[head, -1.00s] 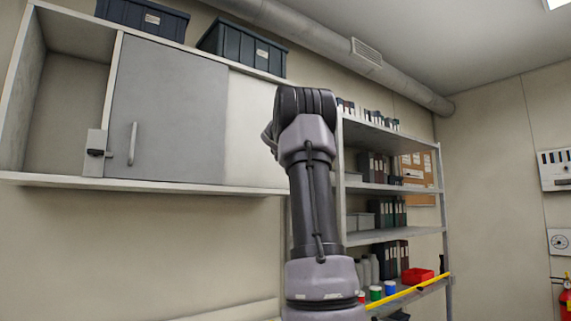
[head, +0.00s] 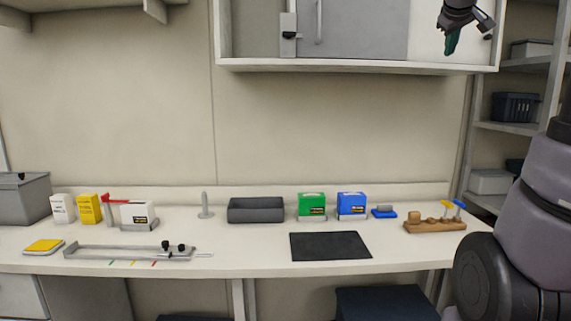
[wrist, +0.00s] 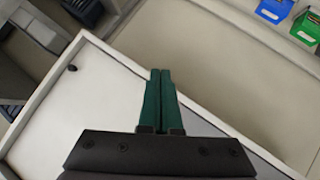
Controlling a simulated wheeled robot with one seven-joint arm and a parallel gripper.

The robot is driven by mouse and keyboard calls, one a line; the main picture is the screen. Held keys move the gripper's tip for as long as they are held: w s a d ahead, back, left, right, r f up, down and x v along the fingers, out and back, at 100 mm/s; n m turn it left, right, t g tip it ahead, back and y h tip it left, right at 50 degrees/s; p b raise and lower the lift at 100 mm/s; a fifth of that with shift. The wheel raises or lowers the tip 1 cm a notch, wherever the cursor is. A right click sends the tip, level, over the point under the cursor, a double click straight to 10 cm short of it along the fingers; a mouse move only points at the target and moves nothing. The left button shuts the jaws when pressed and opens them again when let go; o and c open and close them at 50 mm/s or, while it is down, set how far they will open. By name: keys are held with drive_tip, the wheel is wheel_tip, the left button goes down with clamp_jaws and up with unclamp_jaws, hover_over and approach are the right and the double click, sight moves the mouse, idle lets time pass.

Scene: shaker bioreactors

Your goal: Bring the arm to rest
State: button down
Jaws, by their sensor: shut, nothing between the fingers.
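My gripper (head: 452,43) shows at the top right of the head view, in front of the white panel of the wall cupboard (head: 365,33). Its green fingers point down. In the wrist view my gripper (wrist: 160,76) has its two fingers side by side and touching, with nothing between them. Behind them is the white cupboard panel (wrist: 95,105) with its pale frame, turned at a slant. My arm's thick links fill the right edge of the head view.
The bench (head: 235,252) below holds a dark tray (head: 256,210), a green box (head: 312,206), a blue box (head: 351,206), a black mat (head: 330,246) and a wooden block holder (head: 435,226). Shelving (head: 506,128) stands at the right.

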drive_tip(key=s+a+f+m+g+y, duration=0.3)
drive_tip(key=s+a+f+m+y, duration=0.3)
drive_tip(key=s+a+f, duration=1.4)
drive_tip(key=s+f+y, duration=0.1)
drive_tip(key=s, duration=0.2)
drive_tip(key=shift+s+a, duration=0.25)
drive_tip(key=shift+s, duration=0.05)
